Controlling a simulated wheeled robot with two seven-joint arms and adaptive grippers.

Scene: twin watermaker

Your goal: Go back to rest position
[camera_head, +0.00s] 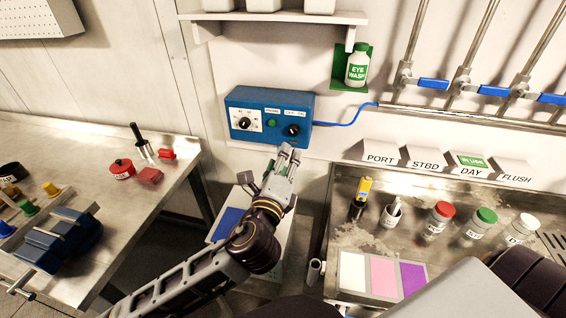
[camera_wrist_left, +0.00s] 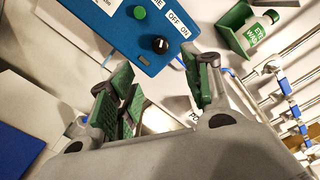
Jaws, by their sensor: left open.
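My left gripper (camera_head: 288,158) reaches up in front of the wall, just below the blue control box (camera_head: 268,114). In the left wrist view the gripper (camera_wrist_left: 160,88) is open, its green-padded fingers apart with nothing held between them. The blue box (camera_wrist_left: 118,28) shows there beyond the fingertips, with a green button, a black knob (camera_wrist_left: 160,44) and OFF/ON lettering. The knob also shows in the head view (camera_head: 291,130), just above the fingertips; the frames show a gap between them. My right gripper is not in view.
A steel bench (camera_head: 182,180) with a blue vise (camera_head: 62,240) and red items stands left. A steel counter (camera_head: 345,195) with capped bottles, a pen holder and coloured cards stands right. An eyewash bottle (camera_head: 357,66) and valve pipes are on the wall. A white cabinet (camera_head: 273,248) is below my left arm.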

